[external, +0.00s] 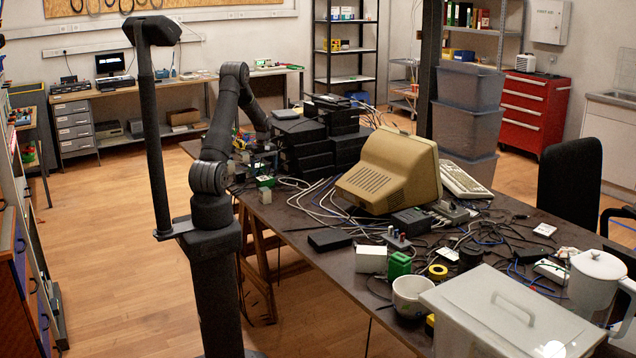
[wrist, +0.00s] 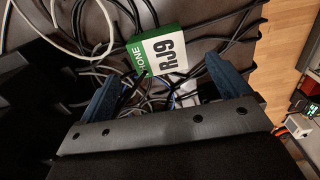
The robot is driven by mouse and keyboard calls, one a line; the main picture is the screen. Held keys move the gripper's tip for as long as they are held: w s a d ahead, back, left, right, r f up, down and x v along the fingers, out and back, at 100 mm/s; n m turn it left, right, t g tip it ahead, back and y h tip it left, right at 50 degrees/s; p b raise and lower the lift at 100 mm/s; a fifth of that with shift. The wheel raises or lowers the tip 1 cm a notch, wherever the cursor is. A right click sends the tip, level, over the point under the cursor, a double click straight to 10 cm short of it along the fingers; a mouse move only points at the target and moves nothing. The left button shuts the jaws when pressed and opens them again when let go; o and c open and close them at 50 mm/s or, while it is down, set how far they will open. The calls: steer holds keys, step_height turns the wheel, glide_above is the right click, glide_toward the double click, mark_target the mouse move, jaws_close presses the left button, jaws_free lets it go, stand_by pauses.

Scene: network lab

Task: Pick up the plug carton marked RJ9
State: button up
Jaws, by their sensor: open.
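The RJ9 plug carton (wrist: 163,48) is a small box with a white face marked RJ9 and a green band. In the wrist view it lies among cables, ahead of and between the blue fingers of my gripper (wrist: 160,70). The fingers are apart, with no contact visible. In the external view a small green and white box (external: 265,181), apparently this carton, is near the table's far left edge. My gripper (external: 262,158) is just above it there, small and partly lost against the dark clutter.
Black device stacks (external: 306,150) stand close to the right of my gripper. Loose cables (external: 318,206) cross the dark table (external: 318,268). A small pale block (external: 265,196) sits at the edge by the carton. A beige monitor (external: 388,172) stands farther right.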

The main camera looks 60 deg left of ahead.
mark_target(265, 178)
step_height(265, 178, down, 6)
steer(key=shift+w+f, duration=0.1)
steer(key=shift+f, duration=0.15)
steer(key=c, duration=1.1)
steer(key=shift+r, duration=0.15)
